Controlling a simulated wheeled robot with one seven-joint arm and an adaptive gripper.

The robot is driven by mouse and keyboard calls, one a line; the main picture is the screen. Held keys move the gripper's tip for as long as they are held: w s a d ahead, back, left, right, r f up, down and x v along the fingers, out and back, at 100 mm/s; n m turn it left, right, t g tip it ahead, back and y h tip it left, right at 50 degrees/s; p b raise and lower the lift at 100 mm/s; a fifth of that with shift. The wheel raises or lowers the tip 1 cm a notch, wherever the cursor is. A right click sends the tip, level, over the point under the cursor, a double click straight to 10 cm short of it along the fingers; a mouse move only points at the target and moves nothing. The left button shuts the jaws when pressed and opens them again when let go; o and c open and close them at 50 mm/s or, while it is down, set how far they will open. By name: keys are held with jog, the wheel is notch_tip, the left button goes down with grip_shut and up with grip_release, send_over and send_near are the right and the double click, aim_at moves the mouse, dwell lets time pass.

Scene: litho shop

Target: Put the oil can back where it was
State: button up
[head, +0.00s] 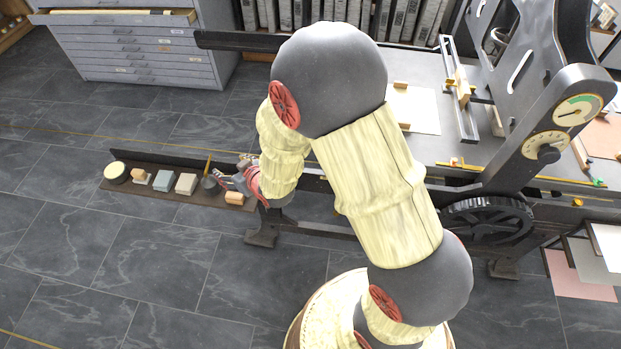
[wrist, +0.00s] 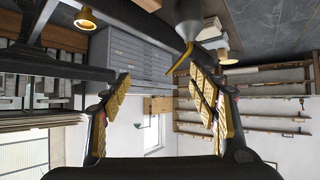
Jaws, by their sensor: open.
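The oil can (head: 210,182) is a small grey cone with a thin brass spout, standing upright near the right end of a narrow brown shelf (head: 150,191). My gripper (head: 228,179) is just right of the can, open. In the wrist view, which looks upside down, the grey can (wrist: 188,14) and its brass spout show at the top, by the tip of the right-hand finger. The gap of my gripper (wrist: 158,76) looks empty there. I cannot tell whether the finger touches the can.
On the shelf are a round tin (head: 117,172), a wooden-handled item (head: 140,176), a blue-grey block (head: 164,181), a pinkish block (head: 186,184) and a small wooden block (head: 235,198). The dark press frame (head: 430,175) runs alongside. Floor in front is clear.

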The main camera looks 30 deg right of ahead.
jog(key=s+d+r+m+g+h, duration=0.1)
jog(key=s+d+r, duration=0.15)
jog(key=r, duration=0.35)
jog(key=s+d+r+h, duration=0.1)
jog(key=s+d+r, duration=0.15)
jog(key=r, duration=0.35)
jog(key=s+d+r+g, duration=0.1)
jog(key=s+r, duration=0.3)
jog(key=s, duration=0.4)
jog(key=s+d+r+m+g, duration=0.1)
jog(key=s+r, duration=0.3)
jog(key=s, duration=0.4)
jog(key=s+d+r+m+g, duration=0.1)
jog(key=s+d+r+g, duration=0.1)
jog(key=s, duration=0.7)
notch_tip(320, 180, up, 2)
jog(key=shift+d+r+g+h, duration=0.1)
jog(key=shift+d+g+h, duration=0.25)
jog(key=shift+d, duration=0.5)
jog(key=shift+s+r, duration=0.1)
jog(key=shift+r+p, duration=0.35)
jog(key=shift+p, duration=0.05)
jog(key=shift+c, duration=0.2)
